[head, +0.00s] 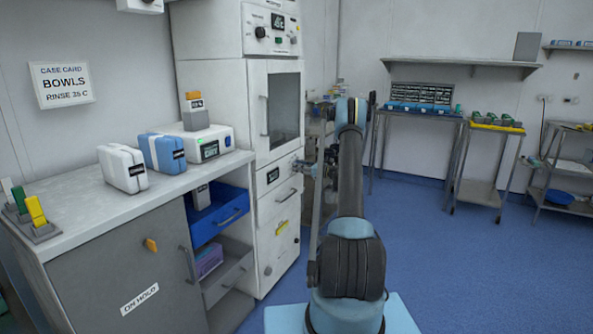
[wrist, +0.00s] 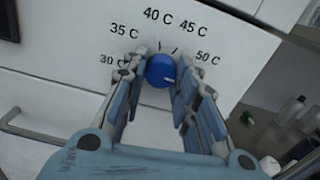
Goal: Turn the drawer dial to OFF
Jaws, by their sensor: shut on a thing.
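The drawer dial (wrist: 159,72) is a round blue knob on a white panel in the wrist view. Printed marks run over it from 30 C on the left to 50 C on the right. A pale mark on the knob sits toward its right side. No OFF label can be read. My gripper (wrist: 160,75) is shut on the dial, one finger on each side. In the head view my gripper (head: 306,168) is at the right edge of the white cabinet's drawer front (head: 278,183), and the dial cannot be made out there.
The white cabinet (head: 219,80) has a windowed door above the drawer. An open blue drawer (head: 223,222) stands out from the counter at left. Boxes stand on the counter (head: 120,199). Blue floor (head: 440,250) is clear at right.

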